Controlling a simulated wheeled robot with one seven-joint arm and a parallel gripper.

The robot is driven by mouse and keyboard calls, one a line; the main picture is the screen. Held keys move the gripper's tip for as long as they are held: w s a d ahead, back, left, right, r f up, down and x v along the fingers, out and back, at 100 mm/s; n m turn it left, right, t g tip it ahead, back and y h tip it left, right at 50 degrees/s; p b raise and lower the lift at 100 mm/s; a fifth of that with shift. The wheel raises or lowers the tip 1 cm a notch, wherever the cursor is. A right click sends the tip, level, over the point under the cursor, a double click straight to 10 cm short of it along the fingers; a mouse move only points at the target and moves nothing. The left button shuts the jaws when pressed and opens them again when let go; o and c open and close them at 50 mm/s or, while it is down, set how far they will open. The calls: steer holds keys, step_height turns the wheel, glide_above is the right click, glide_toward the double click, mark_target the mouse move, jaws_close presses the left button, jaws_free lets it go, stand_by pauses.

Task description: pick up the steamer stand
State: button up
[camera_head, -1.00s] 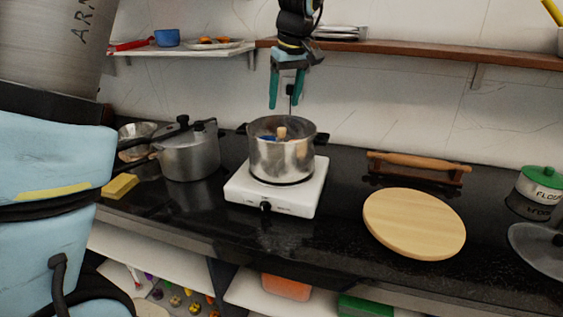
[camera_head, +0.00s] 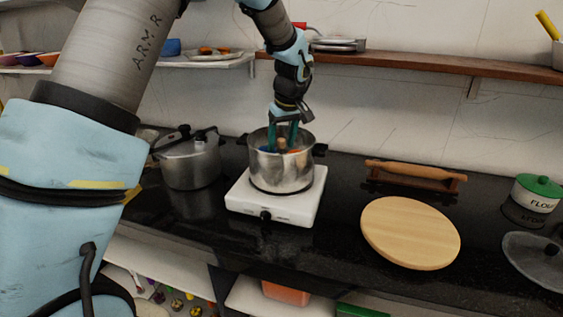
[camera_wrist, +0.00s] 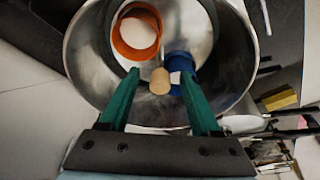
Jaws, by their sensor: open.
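A steel pot (camera_head: 281,172) stands on the white hot plate (camera_head: 247,205). In the wrist view I look down into the pot (camera_wrist: 85,60). A round wooden knob (camera_wrist: 160,81), likely the top of the steamer stand, rises inside it; the stand's lower part cannot be made out. An orange cup (camera_wrist: 124,45) and a blue cup (camera_wrist: 180,65) sit beside the knob. My gripper (camera_head: 284,139) points down into the pot's mouth. Its green fingers (camera_wrist: 160,76) are open, one on each side of the knob, with gaps visible.
A lidded pressure cooker (camera_head: 190,160) stands left of the hot plate. A round wooden board (camera_head: 410,232) and a rolling pin on a holder (camera_head: 415,172) lie to the right. A wooden shelf (camera_head: 420,66) runs along the wall behind. The pot's rim surrounds my fingers.

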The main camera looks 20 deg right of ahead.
jaws_close()
stand_by(0.5)
stand_by(0.8)
